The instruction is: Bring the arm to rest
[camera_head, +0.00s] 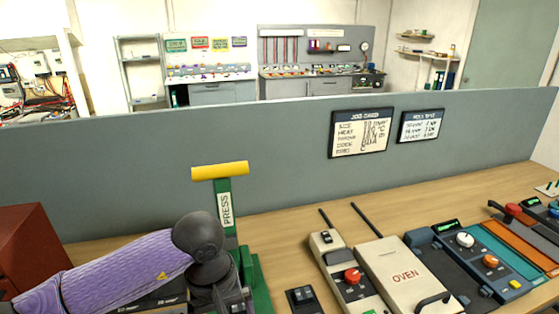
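My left arm (125,266), in a purple sleeve, reaches in from the lower left of the head view. Its dark wrist joint (197,235) stands in front of the green press (226,222), hiding part of it. The press is upright, with a yellow bar handle (220,171) on top and a PRESS label. Dark parts at my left gripper (230,300) show at the bottom edge, beside the press base. Its fingertips are cut off or hidden, so I cannot tell whether it holds anything. My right arm and gripper are out of view.
A cream OVEN unit (401,268) and a unit with a red knob (346,272) stand right of the press. A teal-and-orange panel (490,260) lies farther right. A red-brown box (32,245) is at left. A grey partition (290,150) closes the wooden bench behind.

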